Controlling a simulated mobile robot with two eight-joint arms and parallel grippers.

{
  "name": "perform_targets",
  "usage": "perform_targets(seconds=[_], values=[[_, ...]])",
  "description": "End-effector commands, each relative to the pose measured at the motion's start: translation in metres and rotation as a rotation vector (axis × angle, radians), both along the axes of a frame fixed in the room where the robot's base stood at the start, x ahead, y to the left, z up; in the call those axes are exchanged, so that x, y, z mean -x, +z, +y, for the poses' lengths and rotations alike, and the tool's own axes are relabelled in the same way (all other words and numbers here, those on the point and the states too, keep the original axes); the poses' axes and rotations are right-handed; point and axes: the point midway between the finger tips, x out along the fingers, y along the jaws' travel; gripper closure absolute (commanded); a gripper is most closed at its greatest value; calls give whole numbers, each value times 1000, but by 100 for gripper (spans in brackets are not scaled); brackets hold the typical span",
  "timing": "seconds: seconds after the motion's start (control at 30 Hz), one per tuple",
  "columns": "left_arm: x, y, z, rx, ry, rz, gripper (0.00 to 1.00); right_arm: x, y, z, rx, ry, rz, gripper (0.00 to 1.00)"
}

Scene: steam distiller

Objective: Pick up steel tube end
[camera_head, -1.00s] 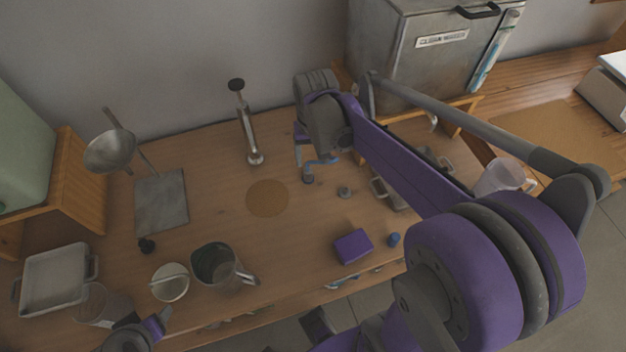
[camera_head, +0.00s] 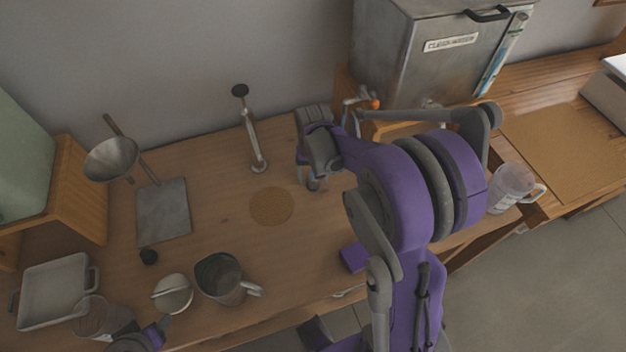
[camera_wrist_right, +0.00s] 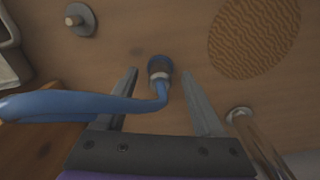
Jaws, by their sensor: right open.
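In the right wrist view a blue curved tube (camera_wrist_right: 80,103) comes in from the left and bends up to an end with a pale metallic collar (camera_wrist_right: 159,70). This end lies between the two fingers of my right gripper (camera_wrist_right: 160,85), which is open, with a gap visible on both sides. In the head view my right gripper (camera_head: 312,184) is low over the table, left of the distiller, and mostly hides the tube. Part of my left gripper (camera_head: 140,338) shows at the bottom left; its jaws are unclear.
A steel post with a black knob (camera_head: 250,130) stands left of my right gripper. A round cork mat (camera_head: 271,206) lies nearby. The metal distiller (camera_head: 430,62) is at the back right. A dark jug (camera_head: 222,279) and a purple block (camera_head: 354,258) are near the front edge.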

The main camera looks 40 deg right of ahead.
Motion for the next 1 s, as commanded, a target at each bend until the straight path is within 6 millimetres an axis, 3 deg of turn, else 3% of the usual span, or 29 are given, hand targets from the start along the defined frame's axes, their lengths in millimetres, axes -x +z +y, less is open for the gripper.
perform_targets(seconds=[0.3, 0.7, 1.0], values=[[0, -1, 0, 0, 0, 0, 36, 0, -6, 0, 0, 0, 0, 32], [0, -1, 0, 0, 0, 0, 36, 0, -5, 0, 0, 0, 0, 100], [0, 0, 0, 0, 0, 0, 36, 0, -5, 0, 0, 0, 0, 100]])
